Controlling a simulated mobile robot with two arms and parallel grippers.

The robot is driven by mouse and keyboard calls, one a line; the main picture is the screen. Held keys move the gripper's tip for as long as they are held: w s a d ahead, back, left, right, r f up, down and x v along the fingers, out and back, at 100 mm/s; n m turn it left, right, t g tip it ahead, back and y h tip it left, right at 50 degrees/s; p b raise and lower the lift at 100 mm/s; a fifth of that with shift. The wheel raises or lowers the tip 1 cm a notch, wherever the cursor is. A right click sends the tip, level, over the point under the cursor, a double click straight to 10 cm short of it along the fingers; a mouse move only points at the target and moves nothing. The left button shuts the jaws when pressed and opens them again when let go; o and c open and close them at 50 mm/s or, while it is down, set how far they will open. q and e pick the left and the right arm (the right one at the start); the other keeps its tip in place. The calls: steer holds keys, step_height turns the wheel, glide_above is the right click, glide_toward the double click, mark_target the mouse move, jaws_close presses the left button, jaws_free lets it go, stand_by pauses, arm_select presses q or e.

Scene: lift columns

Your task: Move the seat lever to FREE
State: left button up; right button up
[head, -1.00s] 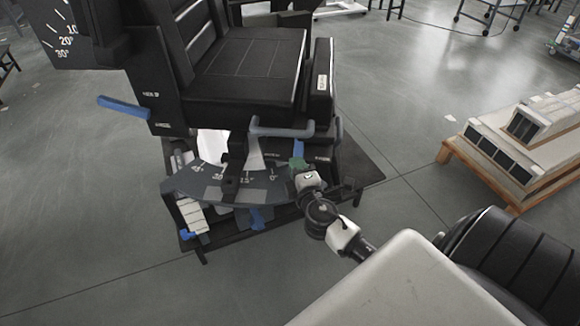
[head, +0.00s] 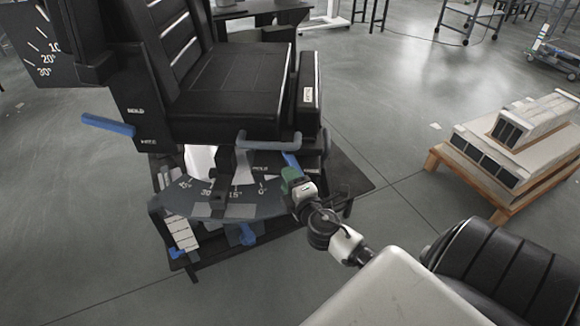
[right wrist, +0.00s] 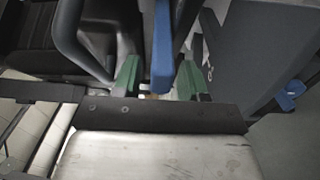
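The black seat (head: 235,85) stands in the middle of the head view. A blue lever (head: 291,160) sticks out below its right front, beside a dial plate (head: 225,200) marked in degrees with a small label that seems to read HOLD. My right gripper (head: 291,177), with green fingertips, is at this lever. In the right wrist view the blue lever (right wrist: 162,50) lies between the two green fingers (right wrist: 158,78), which stand apart with a gap visible on the left. Another blue lever (head: 108,125) sticks out left of the seat, near small labels. My left gripper is not in view.
A grey bar handle (head: 268,138) runs under the seat front, close to my right gripper. Blue handles (head: 246,234) show lower on the stand. A wooden pallet with white boxes (head: 515,145) stands at the right. The floor between is clear.

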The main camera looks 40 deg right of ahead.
arm_select(q)
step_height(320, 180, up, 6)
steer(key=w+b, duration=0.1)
steer(key=shift+b, duration=0.35)
arm_select(e)
steer(key=v, duration=1.1)
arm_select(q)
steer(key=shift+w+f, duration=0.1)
arm_select(e)
steer(key=shift+w, duration=0.1)
